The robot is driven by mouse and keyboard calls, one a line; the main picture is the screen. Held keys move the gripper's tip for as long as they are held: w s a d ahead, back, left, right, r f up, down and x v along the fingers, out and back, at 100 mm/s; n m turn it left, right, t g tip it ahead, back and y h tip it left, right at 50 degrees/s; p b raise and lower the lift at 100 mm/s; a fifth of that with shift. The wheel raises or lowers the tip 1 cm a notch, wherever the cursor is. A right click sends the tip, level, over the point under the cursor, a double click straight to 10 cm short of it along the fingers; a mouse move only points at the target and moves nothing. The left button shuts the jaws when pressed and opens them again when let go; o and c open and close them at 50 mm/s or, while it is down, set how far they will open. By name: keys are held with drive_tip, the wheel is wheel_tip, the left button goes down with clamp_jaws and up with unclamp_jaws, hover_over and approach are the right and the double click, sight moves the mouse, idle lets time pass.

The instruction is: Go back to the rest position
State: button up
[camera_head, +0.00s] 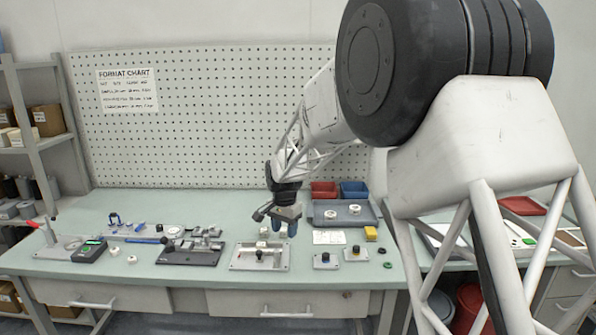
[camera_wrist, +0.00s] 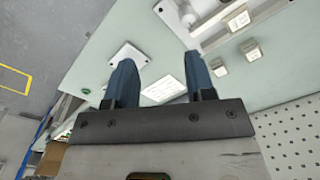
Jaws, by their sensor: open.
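My gripper (camera_head: 285,226) hangs over the back part of the metal fixture plate (camera_head: 243,262) near the middle of the bench. In the wrist view my gripper (camera_wrist: 163,85) shows two dark blue fingers spread apart with nothing between them. The fixture plate carries a small dark-knobbed part (camera_head: 260,252). Just past the fingers in the wrist view lie a white card (camera_wrist: 165,88) and a pale square plate (camera_wrist: 128,55). My arm comes down from the upper right in the head view and hides part of the pegboard.
The green bench (camera_head: 140,268) holds a dark fixture (camera_head: 190,257), a handheld device (camera_head: 89,250) and two small knobbed blocks (camera_head: 326,260). A grey tray (camera_head: 345,222) with white rings, a red bin (camera_head: 324,189) and a blue bin (camera_head: 354,190) stand behind. A pegboard (camera_head: 220,110) closes the back.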

drive_tip(key=s+d+r+n, duration=0.1)
drive_tip(key=s+d+r, duration=0.35)
drive_tip(key=s, duration=0.35)
drive_tip(key=s+d+r+n+t, duration=0.1)
drive_tip(key=s+d+r, duration=0.3)
drive_tip(key=s+d, duration=0.25)
drive_tip(key=s+d+r+n, duration=0.1)
drive_tip(key=s+d+r, duration=0.4)
drive_tip(key=s, duration=0.4)
drive_tip(key=s+d+f+n, duration=0.1)
drive_tip(key=s+d, duration=0.2)
drive_tip(key=s, duration=0.9)
drive_tip(key=s+d+f+n+t, duration=0.1)
drive_tip(key=s+d, duration=0.3)
drive_tip(key=s, duration=0.9)
drive_tip(key=shift+d+f+n, duration=0.2)
drive_tip(key=shift+f+n, duration=0.1)
drive_tip(key=shift+n, duration=0.3)
